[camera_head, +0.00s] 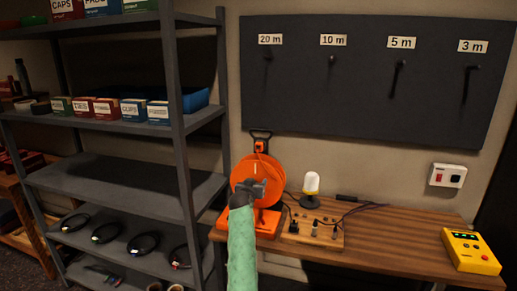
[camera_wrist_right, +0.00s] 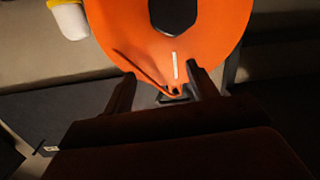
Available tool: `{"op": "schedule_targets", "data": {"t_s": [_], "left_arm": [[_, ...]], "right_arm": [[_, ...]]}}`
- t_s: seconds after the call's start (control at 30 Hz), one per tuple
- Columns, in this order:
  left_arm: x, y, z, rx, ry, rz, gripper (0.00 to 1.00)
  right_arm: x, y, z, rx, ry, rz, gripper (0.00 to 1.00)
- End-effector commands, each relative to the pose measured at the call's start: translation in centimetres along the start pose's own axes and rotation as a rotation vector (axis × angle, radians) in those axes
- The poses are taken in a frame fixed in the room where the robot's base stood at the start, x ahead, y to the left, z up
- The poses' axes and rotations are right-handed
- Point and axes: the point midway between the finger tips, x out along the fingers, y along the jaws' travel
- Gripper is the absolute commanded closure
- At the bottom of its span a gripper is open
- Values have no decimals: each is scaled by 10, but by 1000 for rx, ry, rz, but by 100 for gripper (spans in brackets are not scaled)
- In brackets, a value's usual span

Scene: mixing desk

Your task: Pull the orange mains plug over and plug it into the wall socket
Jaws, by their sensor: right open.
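A small orange piece with dark marks (camera_head: 261,147), which looks like the mains plug, is at the top of the orange cable reel (camera_head: 246,170), just below its black handle (camera_head: 260,133). The wall socket (camera_head: 447,175) is a white plate with a red switch, on the wall at the right. My right gripper (camera_head: 250,188) is in front of the reel's face, below the plug. In the wrist view, its open fingers (camera_wrist_right: 163,88) stand either side of the handle end of the reel (camera_wrist_right: 215,35), with nothing clearly gripped. My left gripper is out of view.
The wooden desk (camera_head: 380,240) holds a lamp (camera_head: 311,188), a board with connectors (camera_head: 325,238) and a yellow tester (camera_head: 469,251). A shelf rack (camera_head: 200,150) stands left of the reel. A dark panel (camera_head: 370,75) with length labels hangs above. The desk below the socket is fairly clear.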

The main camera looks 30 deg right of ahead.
Motion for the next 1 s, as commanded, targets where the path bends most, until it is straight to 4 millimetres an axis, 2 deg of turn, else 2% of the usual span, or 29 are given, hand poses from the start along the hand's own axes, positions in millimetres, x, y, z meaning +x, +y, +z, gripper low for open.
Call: {"op": "schedule_targets", "data": {"t_s": [0.03, 0.2, 0.4, 0.63, 1.0], "left_arm": [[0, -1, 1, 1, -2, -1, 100], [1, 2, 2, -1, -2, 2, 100], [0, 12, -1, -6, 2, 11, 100], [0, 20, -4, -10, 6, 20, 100], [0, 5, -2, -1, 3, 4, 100]], "right_arm": [[6, -4, -17, 18, 18, 6, 42], [22, -8, -59, 55, 68, 30, 42], [33, -13, -91, 81, 105, 41, 42], [36, -14, -102, 90, 117, 46, 42], [38, -14, -102, 89, 117, 46, 42]]}}
